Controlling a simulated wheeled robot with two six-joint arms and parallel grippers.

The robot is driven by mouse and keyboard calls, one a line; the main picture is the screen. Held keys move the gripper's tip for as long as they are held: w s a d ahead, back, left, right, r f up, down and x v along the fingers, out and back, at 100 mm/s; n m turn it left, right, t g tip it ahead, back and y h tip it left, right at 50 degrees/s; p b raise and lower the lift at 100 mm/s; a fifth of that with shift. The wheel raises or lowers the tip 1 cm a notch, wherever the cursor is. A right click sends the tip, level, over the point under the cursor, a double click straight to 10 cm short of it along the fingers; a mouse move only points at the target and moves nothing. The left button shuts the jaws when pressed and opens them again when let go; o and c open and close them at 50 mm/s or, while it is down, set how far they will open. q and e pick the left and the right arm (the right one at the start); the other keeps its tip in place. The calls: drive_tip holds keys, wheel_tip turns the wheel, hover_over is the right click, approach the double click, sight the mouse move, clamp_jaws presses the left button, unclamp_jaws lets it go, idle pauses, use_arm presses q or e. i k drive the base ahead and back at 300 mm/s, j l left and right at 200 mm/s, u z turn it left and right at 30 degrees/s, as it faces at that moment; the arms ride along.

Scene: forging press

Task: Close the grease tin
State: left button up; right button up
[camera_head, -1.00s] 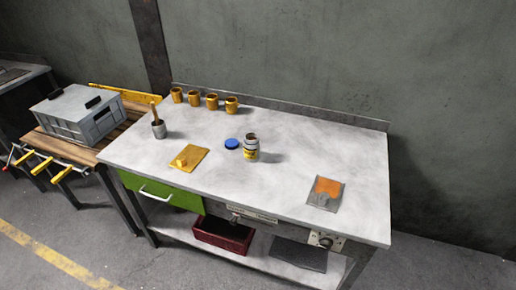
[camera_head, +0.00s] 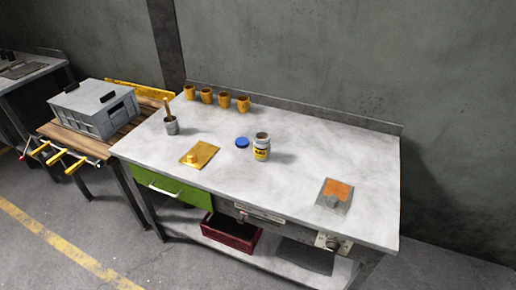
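The grease tin (camera_head: 262,149) stands upright and open on the grey workbench (camera_head: 300,140), a small jar with a yellow label and a brown top opening. A blue lid (camera_head: 242,142) lies flat on the bench just left of the tin, apart from it. Neither of my grippers shows in the head view.
Several orange cups (camera_head: 207,96) line the back edge. A grey pot (camera_head: 171,125) with a wooden-handled tool stands left. A yellow plate (camera_head: 199,154) lies front left, an orange-grey plate (camera_head: 335,195) right. A green drawer (camera_head: 172,189) is below. A grey crate (camera_head: 95,108) stands left.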

sight(262, 143)
drive_tip(key=i+j+z, duration=0.85)
drive_tip(key=j, duration=0.2)
drive_tip(key=k+l, duration=0.05)
